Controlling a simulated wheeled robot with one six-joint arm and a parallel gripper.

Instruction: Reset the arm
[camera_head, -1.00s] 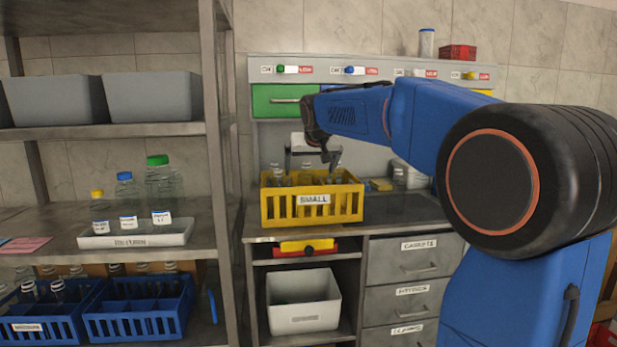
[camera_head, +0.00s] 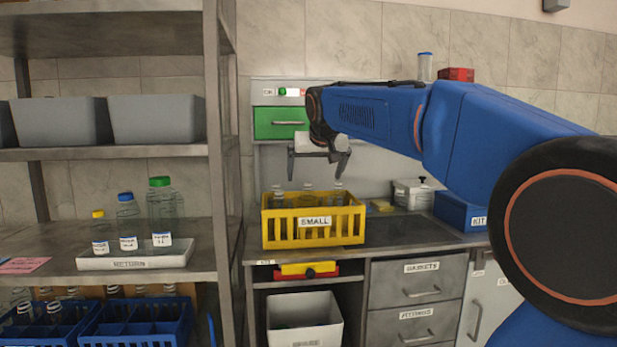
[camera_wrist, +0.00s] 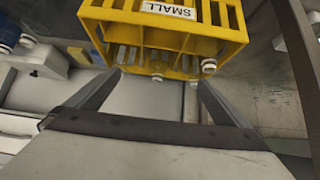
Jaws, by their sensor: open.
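My blue arm reaches in from the right in the head view. My gripper (camera_head: 318,163) hangs with its fingers pointing down above the yellow crate (camera_head: 313,241) labelled SMALL. The fingers are spread apart with nothing between them, clear of the crate and the bottles (camera_head: 307,190) in it. In the wrist view, the two fingers of my gripper (camera_wrist: 158,88) stand wide apart. The yellow crate (camera_wrist: 160,30) fills the top of that view, with a few pale bottle tops along its lower side.
A metal shelf on the left holds grey bins (camera_head: 157,121), a white RETURN tray (camera_head: 133,260) with capped bottles, and blue crates (camera_head: 137,326). A green-fronted feeder (camera_head: 280,123) stands behind the gripper. A white bin (camera_head: 305,318) sits under the bench.

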